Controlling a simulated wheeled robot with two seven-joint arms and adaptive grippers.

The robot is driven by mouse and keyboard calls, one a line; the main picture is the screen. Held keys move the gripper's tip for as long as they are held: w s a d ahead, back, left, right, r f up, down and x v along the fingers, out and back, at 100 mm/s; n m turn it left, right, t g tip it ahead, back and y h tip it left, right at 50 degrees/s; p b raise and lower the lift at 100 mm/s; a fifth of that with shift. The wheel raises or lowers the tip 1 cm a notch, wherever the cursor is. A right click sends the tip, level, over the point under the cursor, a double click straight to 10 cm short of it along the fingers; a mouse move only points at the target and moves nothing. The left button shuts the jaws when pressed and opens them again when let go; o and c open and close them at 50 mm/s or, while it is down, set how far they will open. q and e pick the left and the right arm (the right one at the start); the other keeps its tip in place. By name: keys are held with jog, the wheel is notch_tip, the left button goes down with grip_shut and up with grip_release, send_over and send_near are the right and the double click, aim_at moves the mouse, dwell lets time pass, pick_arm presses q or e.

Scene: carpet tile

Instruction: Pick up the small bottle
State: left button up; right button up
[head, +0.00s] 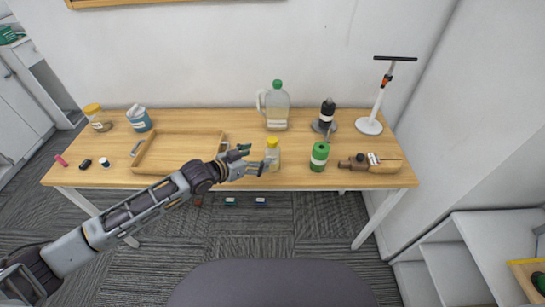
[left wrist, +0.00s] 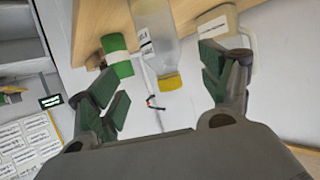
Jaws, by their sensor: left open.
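The small bottle (head: 274,157) is clear with a yellow cap and a white label, and stands upright near the front middle of the table. My left gripper (head: 253,160) is open and empty, with its fingertips just left of the bottle. In the left wrist view the bottle (left wrist: 154,32) appears upside down, cap toward me, lined up between the spread fingers of the gripper (left wrist: 163,86). It seems to be ahead of the fingertips; I cannot tell the exact gap. My right gripper is not in view.
A green can (head: 319,158) stands right of the bottle, and a green-capped jug (head: 276,107) behind it. A wooden tray (head: 150,170) lies left, partly behind my arm.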

aim_at(267, 152)
pick_arm(q)
jog(key=shift+x, duration=2.1)
jog(key=shift+x, duration=2.6)
jog(key=shift+w+a, duration=0.1)
jog(key=shift+a, duration=0.05)
jog(key=c, duration=1.1)
jog(key=shift+c, duration=0.2)
